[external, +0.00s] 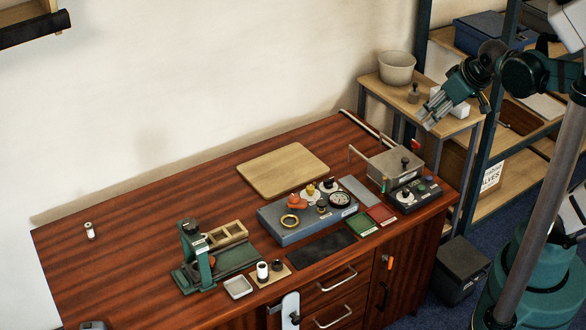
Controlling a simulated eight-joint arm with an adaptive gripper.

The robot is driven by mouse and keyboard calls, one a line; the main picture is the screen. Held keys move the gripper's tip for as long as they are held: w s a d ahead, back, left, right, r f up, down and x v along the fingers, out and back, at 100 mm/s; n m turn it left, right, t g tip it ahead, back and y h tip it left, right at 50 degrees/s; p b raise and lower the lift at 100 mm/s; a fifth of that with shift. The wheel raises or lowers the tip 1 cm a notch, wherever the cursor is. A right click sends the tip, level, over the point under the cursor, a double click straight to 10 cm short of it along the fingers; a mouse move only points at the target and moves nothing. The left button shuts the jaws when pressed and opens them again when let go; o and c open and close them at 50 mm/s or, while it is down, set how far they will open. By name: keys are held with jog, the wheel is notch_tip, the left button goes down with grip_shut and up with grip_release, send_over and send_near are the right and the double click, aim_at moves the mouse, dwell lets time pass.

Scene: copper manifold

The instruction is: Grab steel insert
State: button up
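I cannot tell for certain which thing is the steel insert, as the small parts show little detail. A pale cylinder with a dark spot (89,230) stands alone at the left end of the red-brown table. A white cylinder (262,270) and a dark cylinder (277,265) stand on a small wooden block near the front edge. My gripper (427,118) is high at the right, in front of the side shelf and apart from these parts. Its fingers point down and left. They look empty, but their gap is too small to read.
A green press (196,262), a small white tray (238,287) and a blue-grey manifold panel (300,228) with knobs and a gauge crowd the table's front. A wooden board (283,169) lies behind. A metal box (394,163) stands at the right. The table's left half is mostly clear.

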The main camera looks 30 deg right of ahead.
jog(key=w+a+r+n+g+p, duration=0.1)
jog(key=w+a+r+n, duration=0.15)
jog(key=w+a, duration=0.35)
jog(key=w+a+r+n+g, duration=0.1)
jog(key=w+a+n, duration=0.2)
jog(key=w+a, duration=0.4)
jog(key=w+a+f+n+g+p, duration=0.15)
jog(key=w+a, duration=0.25)
jog(key=a, duration=0.4)
jog(key=w+a+f+n, duration=0.3)
jog(key=w+a, duration=0.2)
jog(key=a, duration=0.3)
jog(key=a+f+n+g, duration=0.1)
jog(key=a+f+n, duration=0.1)
jog(key=a+f, duration=0.5)
jog(key=a+f+n+g+p, duration=0.1)
jog(key=a+f+n, duration=0.2)
jog(key=a+f, duration=0.4)
jog(key=a+f+n+g, duration=0.1)
jog(key=a+f+n, duration=0.2)
jog(key=a, duration=1.7)
jog(key=shift+w+f+p, duration=0.15)
jog(key=shift+f+p, duration=0.05)
jog(key=shift+f, duration=0.9)
jog(key=shift+w+f+p, duration=0.15)
jog(key=shift+f+p, duration=0.05)
jog(key=shift+f, duration=0.85)
jog(key=shift+s+a+f, duration=0.15)
jog(key=shift+a+f, duration=0.2)
jog(key=shift+f, duration=0.05)
